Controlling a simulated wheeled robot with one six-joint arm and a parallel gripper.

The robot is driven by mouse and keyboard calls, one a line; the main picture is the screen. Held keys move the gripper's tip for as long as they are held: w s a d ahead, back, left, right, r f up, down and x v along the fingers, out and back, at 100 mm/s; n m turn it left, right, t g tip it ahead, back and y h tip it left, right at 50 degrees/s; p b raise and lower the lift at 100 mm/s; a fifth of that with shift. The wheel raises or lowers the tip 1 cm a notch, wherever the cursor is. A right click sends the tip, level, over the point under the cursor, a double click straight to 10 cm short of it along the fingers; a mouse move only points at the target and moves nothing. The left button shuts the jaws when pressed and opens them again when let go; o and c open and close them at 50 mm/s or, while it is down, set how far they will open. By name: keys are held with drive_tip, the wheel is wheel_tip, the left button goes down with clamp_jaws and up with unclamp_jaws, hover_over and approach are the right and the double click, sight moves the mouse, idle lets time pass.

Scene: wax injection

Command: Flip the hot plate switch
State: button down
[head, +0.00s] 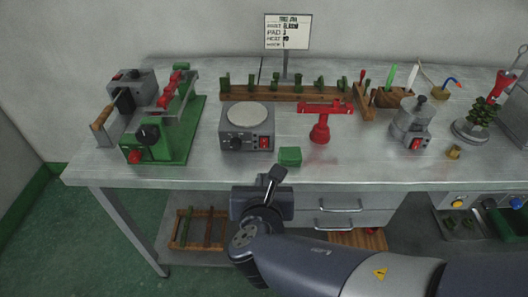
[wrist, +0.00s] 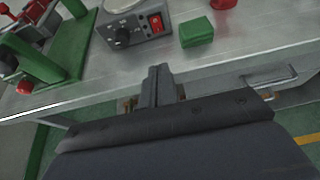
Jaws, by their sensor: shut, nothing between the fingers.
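The hot plate (head: 247,131) is a grey box with a round pale top plate (head: 246,114), standing near the front of the table. Its red rocker switch (head: 264,142) is on the front face, right of a black knob (head: 236,143). In the wrist view the switch (wrist: 156,24) and the knob (wrist: 122,37) are at the top. My gripper (head: 273,176) is shut and empty, in front of the table and below the switch, apart from it. In the wrist view its closed fingers (wrist: 159,82) point toward the hot plate's front. Which way the switch is set I cannot tell.
A green block (head: 290,156) lies right of the hot plate near the table's front edge. A green machine (head: 165,137) stands left. A red stand (head: 321,120) and a grey pot with a red switch (head: 411,123) stand right. Drawers (head: 340,206) hang below the tabletop.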

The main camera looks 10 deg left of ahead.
drive_tip(key=shift+w, duration=0.1)
drive_tip(key=b, duration=0.2)
approach(264, 148)
drive_tip(key=x, duration=0.5)
drive_tip(key=shift+f, duration=0.15)
drive_tip(key=shift+w+a+f, duration=0.1)
drive_tip(key=shift+w+a, duration=0.05)
drive_tip(key=shift+w, duration=0.5)
drive_tip(key=shift+f+b, duration=0.1)
drive_tip(key=shift+b, duration=0.35)
drive_tip(key=shift+w+f+t+b, duration=0.15)
drive_tip(key=shift+f+t+b, duration=0.15)
drive_tip(key=shift+b, duration=0.75)
drive_tip(key=shift+r+p, duration=1.15)
drive_tip(key=shift+r, duration=0.1)
drive_tip(key=shift+f, duration=0.1)
